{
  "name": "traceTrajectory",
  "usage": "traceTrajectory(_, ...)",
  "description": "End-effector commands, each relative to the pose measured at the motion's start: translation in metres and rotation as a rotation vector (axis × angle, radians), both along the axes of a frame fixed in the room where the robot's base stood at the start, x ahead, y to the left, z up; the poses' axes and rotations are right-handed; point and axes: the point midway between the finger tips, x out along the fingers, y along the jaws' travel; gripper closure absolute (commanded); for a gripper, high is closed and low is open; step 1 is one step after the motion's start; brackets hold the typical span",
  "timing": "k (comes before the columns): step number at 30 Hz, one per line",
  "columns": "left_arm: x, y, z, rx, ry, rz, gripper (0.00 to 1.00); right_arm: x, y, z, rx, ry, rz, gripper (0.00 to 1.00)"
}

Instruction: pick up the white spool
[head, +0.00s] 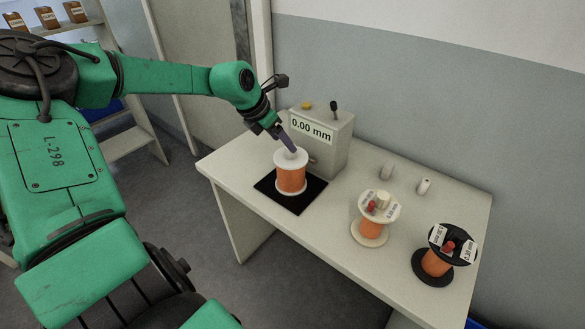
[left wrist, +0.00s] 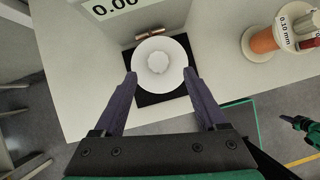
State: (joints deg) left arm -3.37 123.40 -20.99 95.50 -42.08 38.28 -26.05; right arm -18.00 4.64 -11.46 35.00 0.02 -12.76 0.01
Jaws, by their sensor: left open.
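My left gripper (head: 290,146) is open, just above and at the spool's top. In the left wrist view its two fingers (left wrist: 160,73) point to either side of the white flange; I cannot tell whether they touch it. A small green and black part of my right arm (left wrist: 303,126) shows at the right edge; its fingers are unclear.
The grey box (head: 330,142) reads 0.00 mm and stands right behind the spool. A cream-flanged spool (head: 370,229) and a black-flanged spool (head: 437,263), both labelled, stand to the right. The table front (head: 310,228) is clear.

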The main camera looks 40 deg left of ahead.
Motion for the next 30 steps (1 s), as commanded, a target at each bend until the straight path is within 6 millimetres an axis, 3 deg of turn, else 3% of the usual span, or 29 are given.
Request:
traceTrajectory(5,0.011,0.0,-0.02,0.0,0.007,0.0,0.26,0.027,0.002,0.013,0.005,-0.045,0.001,1.0)
traceTrajectory(9,0.022,-0.002,-0.039,0.0,0.005,0.001,0.26,0.023,0.002,0.013,0.004,-0.039,0.001,1.0)
traceTrajectory(17,0.026,-0.002,-0.043,0.0,-0.001,0.001,0.26,0.015,0.002,0.012,0.004,-0.026,0.0,1.0)
traceTrajectory(18,0.026,-0.002,-0.043,0.0,-0.001,0.001,0.3,0.015,0.002,0.012,0.004,-0.026,0.0,1.0)
traceTrajectory(21,0.026,-0.002,-0.043,0.0,-0.001,0.001,0.68,0.015,0.002,0.012,0.003,-0.025,0.0,1.0)
traceTrajectory(24,0.025,-0.002,-0.043,0.0,-0.001,0.001,1.0,0.015,0.002,0.012,0.003,-0.024,0.0,1.0)
traceTrajectory(30,0.025,-0.002,-0.043,0.0,-0.001,0.001,1.0,0.014,0.002,0.011,0.004,-0.024,0.0,1.0)
